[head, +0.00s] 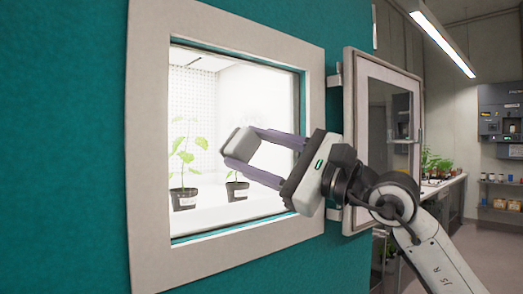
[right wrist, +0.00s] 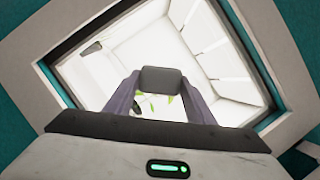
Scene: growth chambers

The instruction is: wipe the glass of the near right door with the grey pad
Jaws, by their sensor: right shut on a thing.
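My right gripper (head: 254,151) is shut on the grey pad (head: 237,146), a small pale block held between its two purple-grey fingers. The pad also shows in the right wrist view (right wrist: 163,79), at the fingertips in front of the bright chamber opening. The near right door (head: 418,120) has a pale frame around a dark glass (head: 378,115). It stands swung open at the right of the opening, partly hidden by my right gripper and arm. The pad is left of the door and apart from its glass. My left gripper is not in view.
A pale frame (head: 146,150) in a teal wall (head: 70,150) surrounds the lit chamber. Inside stand potted plants (head: 184,195), one partly behind my gripper (head: 236,189). Hinges (head: 333,80) join door and frame. A bench with plants (head: 440,180) stands farther back at right.

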